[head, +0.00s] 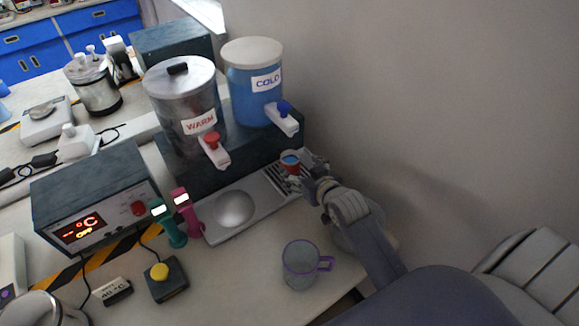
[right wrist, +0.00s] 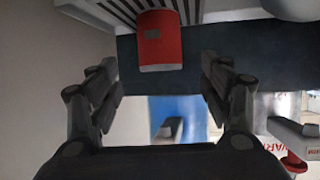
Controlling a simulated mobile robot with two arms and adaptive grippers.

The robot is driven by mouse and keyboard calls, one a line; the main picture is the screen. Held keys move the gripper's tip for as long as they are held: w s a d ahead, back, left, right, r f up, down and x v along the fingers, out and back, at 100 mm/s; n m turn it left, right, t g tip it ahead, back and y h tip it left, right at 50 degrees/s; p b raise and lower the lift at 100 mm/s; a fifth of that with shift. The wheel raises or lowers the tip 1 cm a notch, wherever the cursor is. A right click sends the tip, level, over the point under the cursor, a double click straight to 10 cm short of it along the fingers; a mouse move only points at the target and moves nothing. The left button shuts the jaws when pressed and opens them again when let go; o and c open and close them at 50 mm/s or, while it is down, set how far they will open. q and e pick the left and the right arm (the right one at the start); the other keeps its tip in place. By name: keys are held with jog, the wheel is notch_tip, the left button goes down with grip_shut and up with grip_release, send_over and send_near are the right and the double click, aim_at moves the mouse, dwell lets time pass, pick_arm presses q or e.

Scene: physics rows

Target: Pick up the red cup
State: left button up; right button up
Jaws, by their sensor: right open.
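The red cup (head: 290,164) stands on the slotted drip tray under the blue COLD dispenser in the head view; a blue surface shows inside its rim. In the right wrist view the red cup (right wrist: 160,41) is at top centre, ahead of the fingers. My right gripper (head: 306,178) is at the right side of the cup in the head view, partly covering that side. In the right wrist view my right gripper (right wrist: 163,82) is open, with nothing between its fingers. Whether a finger touches the cup cannot be told. My left gripper is not in view.
The COLD tank (head: 245,85) and its tap (head: 283,118) stand above and behind the cup. The WARM tank (head: 185,95) is left of it. A clear purple-rimmed mug (head: 299,267) stands at the front table edge. A wall is close on the right.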

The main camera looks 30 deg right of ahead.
aim_at(287, 158)
jog(key=shift+x, duration=4.15)
jog(key=shift+s, duration=0.1)
jog(key=c, duration=1.2)
